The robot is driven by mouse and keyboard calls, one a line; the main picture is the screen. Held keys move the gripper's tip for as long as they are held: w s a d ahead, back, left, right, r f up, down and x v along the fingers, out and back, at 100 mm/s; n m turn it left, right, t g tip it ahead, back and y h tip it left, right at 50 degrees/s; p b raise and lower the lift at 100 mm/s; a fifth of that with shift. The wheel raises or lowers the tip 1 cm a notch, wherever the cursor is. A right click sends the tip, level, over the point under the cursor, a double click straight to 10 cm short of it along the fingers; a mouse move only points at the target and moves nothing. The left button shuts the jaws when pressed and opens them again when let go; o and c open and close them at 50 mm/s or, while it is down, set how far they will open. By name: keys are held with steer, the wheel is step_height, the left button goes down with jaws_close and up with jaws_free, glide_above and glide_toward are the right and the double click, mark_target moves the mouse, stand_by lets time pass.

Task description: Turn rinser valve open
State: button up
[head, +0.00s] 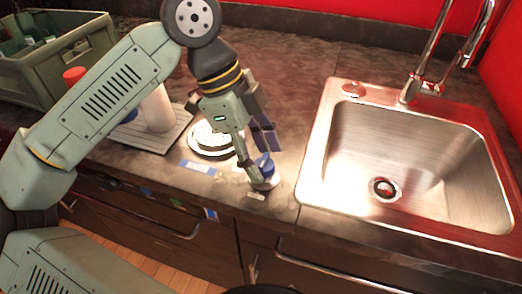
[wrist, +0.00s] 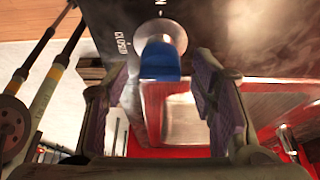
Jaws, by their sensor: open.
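The rinser valve has a blue handle (head: 265,168) on a round silver base, on the dark counter left of the sink. In the wrist view the blue handle (wrist: 160,64) lies between the fingertips, its silver base (wrist: 160,32) beyond it. My gripper (head: 259,157) is over the valve, pointing down. The wrist view shows my gripper (wrist: 159,75) open, a finger on each side of the handle with visible gaps. A marking reading "CLOSED" (wrist: 123,30) is left of the base; the letter "N" shows above it. The round rinser (head: 211,139) is behind and left of the valve.
The steel sink (head: 318,150) with its faucet (head: 419,85) is to the right. The counter's front edge is close to the valve.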

steer(key=shift+d+f, duration=0.1)
steer(key=shift+f, duration=0.1)
steer(key=c, duration=1.1)
steer(key=shift+c, duration=0.2)
